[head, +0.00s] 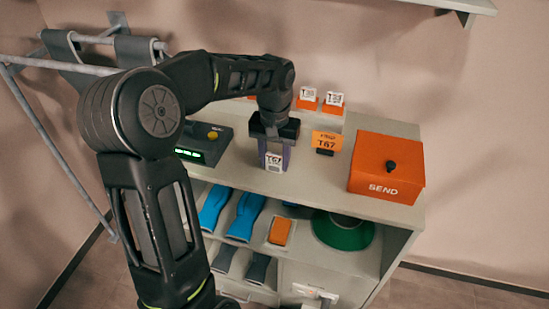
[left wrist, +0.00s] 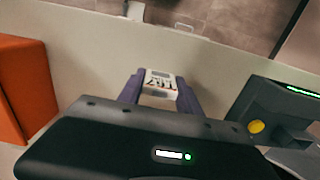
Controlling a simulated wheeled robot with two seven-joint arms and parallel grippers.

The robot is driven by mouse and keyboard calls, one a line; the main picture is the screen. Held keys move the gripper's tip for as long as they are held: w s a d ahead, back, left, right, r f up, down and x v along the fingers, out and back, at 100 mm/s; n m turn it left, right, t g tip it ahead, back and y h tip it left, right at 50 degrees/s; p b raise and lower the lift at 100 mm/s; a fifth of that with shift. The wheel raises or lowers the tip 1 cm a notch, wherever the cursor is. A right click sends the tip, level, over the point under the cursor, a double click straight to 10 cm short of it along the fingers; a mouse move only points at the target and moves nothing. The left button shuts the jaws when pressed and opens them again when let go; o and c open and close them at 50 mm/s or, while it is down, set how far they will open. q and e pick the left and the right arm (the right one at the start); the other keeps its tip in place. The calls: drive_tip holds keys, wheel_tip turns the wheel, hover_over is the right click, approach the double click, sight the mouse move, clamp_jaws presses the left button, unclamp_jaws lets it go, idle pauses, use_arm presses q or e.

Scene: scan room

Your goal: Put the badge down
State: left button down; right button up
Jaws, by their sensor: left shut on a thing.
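The badge (head: 274,161) is a small white block marked T67 with a barcode. My left gripper (head: 274,154) is shut on it, with one purple finger on each side. It is upright, near the front edge of the grey counter (head: 316,181); I cannot tell whether it touches the top. In the left wrist view the badge (left wrist: 160,83) sits between the fingertips. An orange card (head: 327,140) marked T67 stands in a black base just right of the gripper. My right gripper is not in view.
A dark device (head: 205,143) with a green display and yellow button is at left. Two white-labelled orange blocks (head: 333,102) (head: 307,98) stand behind. Shelves below hold blue items (head: 245,216) and a green bowl-like object (head: 343,231).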

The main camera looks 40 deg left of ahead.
sight(275, 154)
use_arm(q)
drive_tip(key=c, duration=0.8)
unclamp_jaws()
drive_tip(key=shift+f, duration=0.1)
drive_tip(key=shift+r, duration=0.2)
wheel_tip(275, 154, up, 8)
drive_tip(key=shift+r, duration=0.1)
wheel_tip(275, 154, up, 4)
drive_tip(key=shift+f+p, duration=0.1)
drive_tip(key=shift+p, duration=0.95)
